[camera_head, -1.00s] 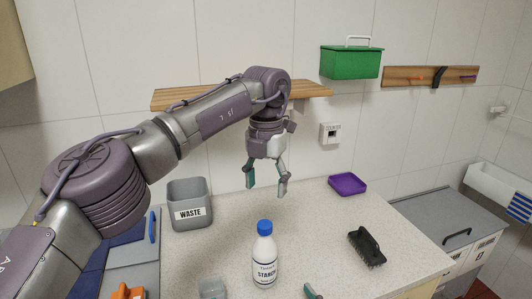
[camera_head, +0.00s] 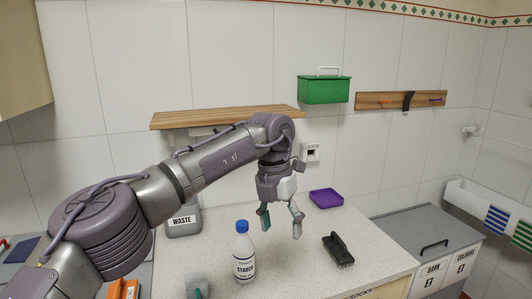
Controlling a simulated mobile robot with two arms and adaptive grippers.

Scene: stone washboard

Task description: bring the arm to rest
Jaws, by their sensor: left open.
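My left arm comes in from the left and reaches over the stone counter (camera_head: 300,262). Its gripper (camera_head: 281,230) hangs fingers down, open and empty, above the counter between the starch bottle and the purple tray. The white starch bottle (camera_head: 243,262) with a blue cap stands upright, left of and nearer than the gripper.
A black brush (camera_head: 338,250) and a purple tray (camera_head: 326,198) lie right of the gripper. The grey waste bin (camera_head: 184,229) is partly hidden behind my arm. A wooden shelf (camera_head: 228,117) and a green box (camera_head: 324,90) are on the wall. Bare counter lies around the brush.

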